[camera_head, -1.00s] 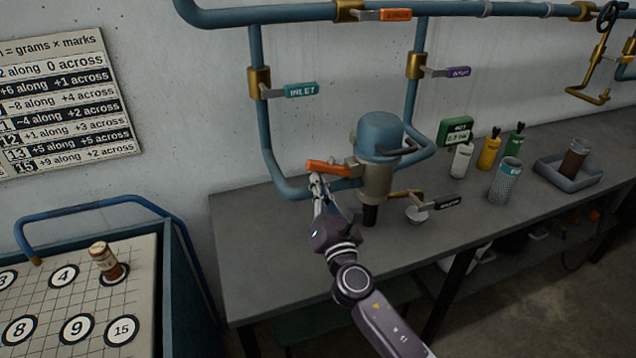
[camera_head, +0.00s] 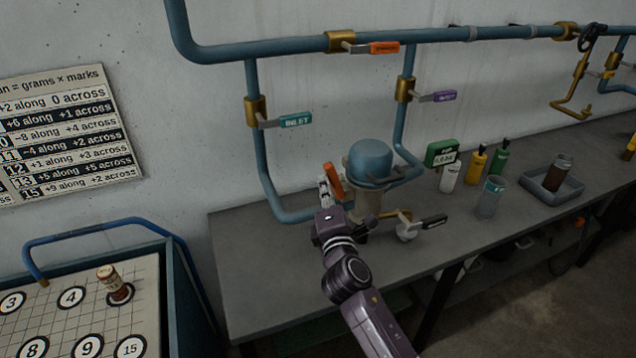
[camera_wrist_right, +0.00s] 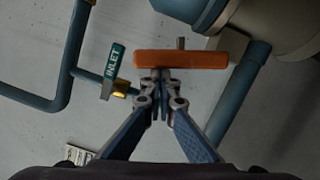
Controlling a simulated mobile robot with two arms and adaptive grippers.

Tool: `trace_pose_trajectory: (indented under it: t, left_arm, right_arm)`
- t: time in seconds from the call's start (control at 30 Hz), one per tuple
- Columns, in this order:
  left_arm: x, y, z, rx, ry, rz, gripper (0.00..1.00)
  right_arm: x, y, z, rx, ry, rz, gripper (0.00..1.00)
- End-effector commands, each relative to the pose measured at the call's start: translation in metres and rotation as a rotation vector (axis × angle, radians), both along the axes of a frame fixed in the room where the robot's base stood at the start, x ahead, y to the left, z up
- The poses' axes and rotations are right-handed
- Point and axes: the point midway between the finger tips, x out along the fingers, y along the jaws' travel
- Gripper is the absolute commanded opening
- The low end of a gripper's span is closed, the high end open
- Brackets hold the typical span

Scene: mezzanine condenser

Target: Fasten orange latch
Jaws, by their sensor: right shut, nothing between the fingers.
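The orange latch (camera_head: 333,180) is a short bar on the left side of the blue-domed condenser (camera_head: 370,160), which stands on the grey bench. In the head view the latch is tilted steeply, its upper end leaning left. My right gripper (camera_head: 324,186) is shut and empty, its fingertips right beside the latch. In the right wrist view the latch (camera_wrist_right: 181,60) lies across just beyond the shut fingertips (camera_wrist_right: 160,78), which look close to or touching its near edge; contact is hard to tell. My left gripper is not in view.
Blue pipes with a teal INLET valve (camera_head: 295,120), an orange valve tag (camera_head: 384,48) and a purple one (camera_head: 444,96) run behind. A black-handled drain (camera_head: 434,221) juts out at the front. Bottles and a tray (camera_head: 540,187) stand to the right. The left bench top (camera_head: 245,260) is clear.

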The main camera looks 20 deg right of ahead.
Motion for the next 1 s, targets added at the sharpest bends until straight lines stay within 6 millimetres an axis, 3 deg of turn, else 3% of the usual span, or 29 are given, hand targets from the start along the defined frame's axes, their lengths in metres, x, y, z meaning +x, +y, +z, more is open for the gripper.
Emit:
trace_pose_trajectory:
  t: [0.03,0.33,1.0]
  left_arm:
    - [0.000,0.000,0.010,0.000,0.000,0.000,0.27]
    - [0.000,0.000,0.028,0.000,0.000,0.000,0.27]
    - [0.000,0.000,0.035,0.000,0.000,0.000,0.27]
  right_arm:
    - [0.000,-0.005,0.009,0.039,0.001,-0.004,0.00]
    - [0.001,-0.019,0.015,0.241,0.008,-0.003,0.00]
    - [0.001,-0.029,0.016,0.231,0.007,-0.003,0.00]
